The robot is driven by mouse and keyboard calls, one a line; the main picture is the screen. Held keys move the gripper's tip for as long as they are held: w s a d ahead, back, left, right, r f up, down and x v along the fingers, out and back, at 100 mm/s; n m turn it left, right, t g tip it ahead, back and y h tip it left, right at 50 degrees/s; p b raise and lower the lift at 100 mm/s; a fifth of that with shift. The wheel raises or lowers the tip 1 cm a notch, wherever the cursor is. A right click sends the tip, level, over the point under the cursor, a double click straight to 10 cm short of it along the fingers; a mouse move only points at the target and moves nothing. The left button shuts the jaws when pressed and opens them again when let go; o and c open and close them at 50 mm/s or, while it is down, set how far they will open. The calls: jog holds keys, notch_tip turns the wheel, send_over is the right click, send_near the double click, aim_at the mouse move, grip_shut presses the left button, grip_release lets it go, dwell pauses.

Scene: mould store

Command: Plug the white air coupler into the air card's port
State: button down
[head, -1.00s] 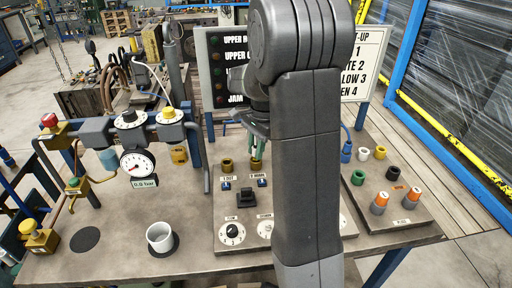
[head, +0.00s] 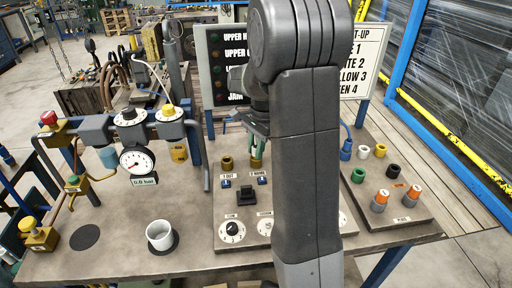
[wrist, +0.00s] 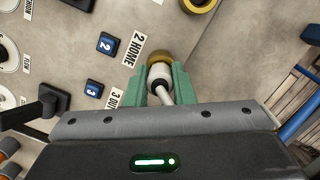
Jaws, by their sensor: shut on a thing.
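My gripper (wrist: 160,85) has green fingers shut on the white coupler (wrist: 160,74) in the wrist view. A pale hose or stem runs from the coupler back toward my gripper. The coupler is over a brass port (wrist: 159,57) beside the "2 HOME" label; I cannot tell how deep it sits. In the head view my gripper (head: 257,147) is just above that brass port (head: 257,163), partly behind my arm; the coupler itself is hidden there. A setup card (head: 362,60) stands behind, partly covered; its visible lines end in 1, 2, 3 and 4.
Another brass port (head: 227,163) is left of the gripped one. Blue buttons (head: 226,183) and a black switch (head: 246,198) are in front. A board (head: 405,210) with coloured fittings is at right. A gauge (head: 137,159), pipework and a white cup (head: 160,236) are left.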

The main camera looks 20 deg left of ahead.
jog(key=c, duration=0.7)
grip_release()
jog(key=shift+c, duration=0.2)
jog(key=shift+r+p, duration=3.65)
jog(key=shift+r, duration=0.25)
jog(key=shift+f, duration=0.1)
notch_tip(320, 180, down, 2)
jog(key=b, duration=0.2)
jog(key=shift+f+b, duration=0.15)
jog(key=shift+b, duration=0.15)
notch_tip(320, 180, down, 4)
jog(key=b, duration=0.3)
jog(key=shift+w+a+b, duration=0.1)
jog(key=shift+b, duration=0.2)
jog(key=shift+f+b, duration=0.55)
jog(key=shift+f, duration=0.1)
